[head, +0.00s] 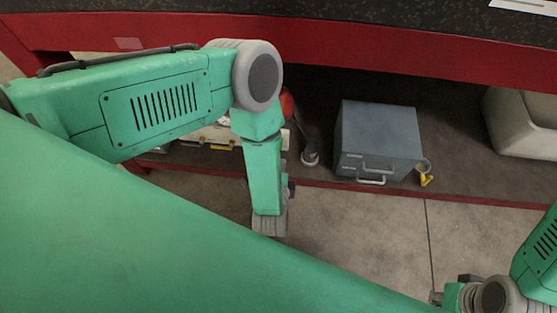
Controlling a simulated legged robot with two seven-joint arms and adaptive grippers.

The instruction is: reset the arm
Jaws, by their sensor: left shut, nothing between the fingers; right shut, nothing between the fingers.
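My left arm (165,100) comes in from the left, in green with grey joints. It bends at a large grey joint (258,76), and its lower link (263,178) hangs down to a grey end joint (270,222) over the floor. No fingers of my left gripper show beyond that joint. My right arm (540,255) shows only in part at the lower right corner, with a grey joint (497,295) at the frame's bottom edge. I see no fingers of my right gripper. No held object shows at either arm.
A dark speckled worktop (400,22) with a red edge (400,56) runs across the top. Below it are a grey metal box (375,135) with handles, a yellow-tagged item (426,179) and a pale bin (515,125). The concrete floor (365,235) in front is clear.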

